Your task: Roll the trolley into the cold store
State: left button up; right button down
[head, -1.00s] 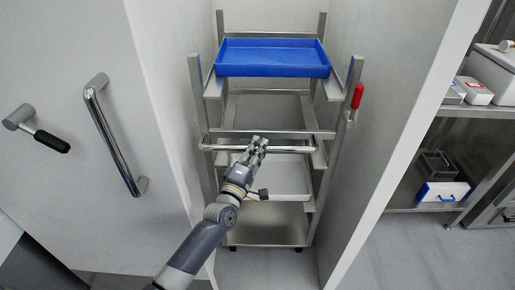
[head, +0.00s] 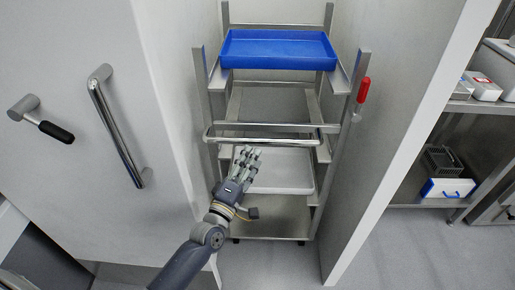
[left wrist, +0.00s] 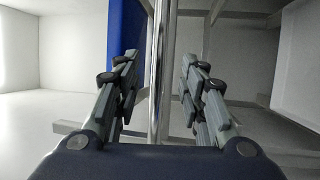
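The steel trolley (head: 357,92) stands upright between the pale side walls of the cold store (head: 405,110). Its push bar (head: 290,142) runs across the front and shows as an upright rod in the left wrist view (left wrist: 161,75). My left gripper (head: 247,154) is just in front of and slightly below the bar. Its fingers are spread, and the left wrist view (left wrist: 155,70) shows the bar in line with the gap between them, apart from both. The trolley carries a blue tray (head: 278,50) on top and a pale tray (head: 280,172) lower down. My right gripper is out of view.
The open white door (head: 60,190) is at left, with a long steel handle (head: 118,125) and a black-gripped lever (head: 50,130). A red-handled part (head: 363,90) is at the trolley's right. Steel shelving (head: 430,200) stands at right. The floor (head: 385,255) in front is clear.

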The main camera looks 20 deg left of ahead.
pick_arm(q)
jog(key=shift+v, duration=1.9)
jog(key=s+f+m+g+p, duration=0.1)
jog(key=s+f+m+g, duration=0.3)
jog(key=f, duration=0.8)
jog(key=s+f+m+g, duration=0.3)
jog(key=s+f, duration=0.2)
jog(key=f, duration=0.6)
jog(key=s+f+m+g+p, duration=0.1)
jog(key=s+f+m+g, duration=0.3)
jog(key=f, duration=0.8)
jog(key=s+a+f+m+g, duration=0.1)
jog(key=s+f, duration=0.4)
jog(key=s, duration=0.6)
jog(key=s+a+f+m+g+y, duration=0.1)
jog(key=s+f+m+g, duration=0.3)
jog(key=s, duration=0.7)
jog(key=s+f+m+g+y+p, duration=0.1)
jog(key=s+f+m+g, duration=0.1)
jog(key=s+f, duration=0.5)
jog(key=s, duration=0.4)
jog(key=shift+s+a+g, duration=0.3)
jog(key=shift+a+g, duration=0.1)
